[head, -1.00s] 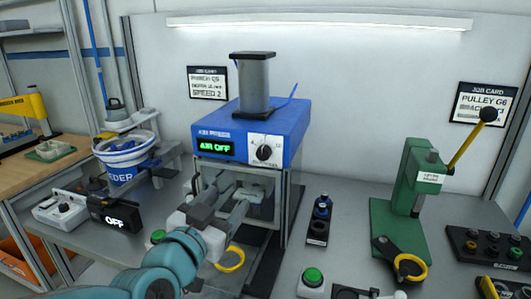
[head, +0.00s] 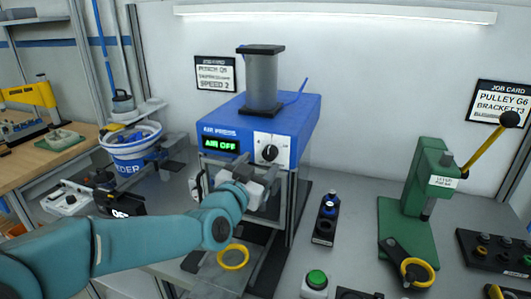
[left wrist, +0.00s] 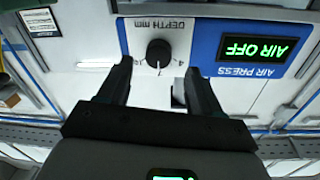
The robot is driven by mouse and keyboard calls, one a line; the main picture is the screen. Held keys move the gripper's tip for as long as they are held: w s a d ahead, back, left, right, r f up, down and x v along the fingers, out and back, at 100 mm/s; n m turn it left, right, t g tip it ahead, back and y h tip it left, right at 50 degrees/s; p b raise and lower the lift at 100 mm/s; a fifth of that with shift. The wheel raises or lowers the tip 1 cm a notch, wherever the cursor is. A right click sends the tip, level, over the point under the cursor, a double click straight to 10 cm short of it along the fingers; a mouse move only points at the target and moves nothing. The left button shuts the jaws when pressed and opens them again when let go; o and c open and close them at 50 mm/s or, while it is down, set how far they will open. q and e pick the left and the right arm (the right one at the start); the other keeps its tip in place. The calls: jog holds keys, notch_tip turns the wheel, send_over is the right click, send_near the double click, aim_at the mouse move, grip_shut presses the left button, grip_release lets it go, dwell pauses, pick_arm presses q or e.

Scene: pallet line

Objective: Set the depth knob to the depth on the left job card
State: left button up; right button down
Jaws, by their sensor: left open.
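The blue air press (head: 235,125) stands in the middle of the bench, with a green "AIR OFF" display (head: 221,145). Its black round depth knob (head: 270,153) sits on a white plate right of the display. My left gripper (head: 262,178) is in front of the press, just below the knob plate. In the left wrist view, which shows the press upside down, the knob (left wrist: 158,53) lies between and beyond the open fingertips (left wrist: 158,68), with nothing held. My right gripper is out of view.
A green lever press (head: 425,195) with a yellow handle stands at the right, below the right job card (head: 499,105). A small black stand with a blue-topped item (head: 327,215), a green button box (head: 315,282) and a white-and-blue feeder bowl (head: 133,150) are nearby.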

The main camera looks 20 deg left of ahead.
aim_at(268, 157)
pick_arm(q)
jog(key=w, duration=0.4)
jog(key=shift+w+d+f+p, duration=0.1)
jog(key=shift+d+p, duration=0.15)
jog(key=shift+p, duration=0.15)
jog(key=shift+w, duration=0.1)
jog(key=shift+w, duration=0.1)
jog(key=c, duration=1.1)
jog(key=shift+o, duration=0.2)
